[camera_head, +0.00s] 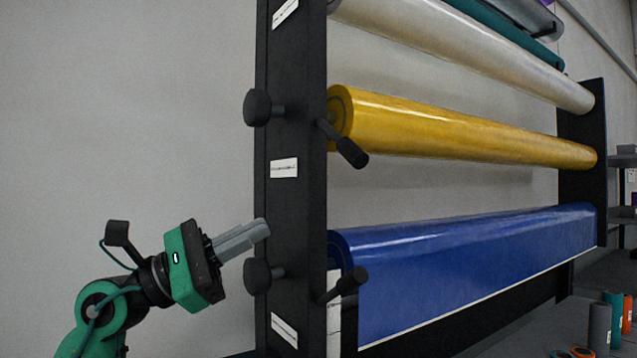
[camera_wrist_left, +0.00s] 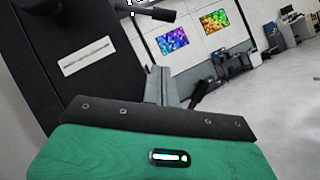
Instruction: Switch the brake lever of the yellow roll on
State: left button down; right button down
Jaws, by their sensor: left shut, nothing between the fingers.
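The yellow roll (camera_head: 450,127) lies across the black rack in the head view, between a pale roll above and a blue roll below. Its brake lever (camera_head: 349,150) is a black handle at the roll's left end, tilted down to the right. A black round knob (camera_head: 258,108) sticks out left of the post at the yellow roll's height. My left gripper (camera_head: 264,229) is shut and empty, just left of the post, below the yellow roll's lever and above the lower knob. Its grey fingers also show in the left wrist view (camera_wrist_left: 160,84). My right gripper is not in view.
The black post (camera_head: 298,215) with white labels stands beside my left gripper. The blue roll (camera_head: 460,260) has its own lever (camera_head: 345,285) and knob (camera_head: 259,276). Several small rolls (camera_head: 600,325) stand at the lower right.

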aim_at(340, 142)
pick_arm(q)
jog(key=p+x, duration=0.2)
jog(key=x, duration=0.2)
jog(key=r+p+x, duration=0.1)
jog(key=p+x, duration=0.2)
jog(key=s+p+x, duration=0.1)
jog(key=p+x, duration=0.1)
jog(key=x, duration=0.2)
jog(key=shift+w+r, duration=0.1)
jog(key=shift+r, duration=0.2)
jog(key=shift+s+d+r+p, duration=0.4)
jog(key=shift+d+r+p, duration=0.15)
jog(key=shift+p, duration=0.25)
jog(key=shift+w, duration=0.1)
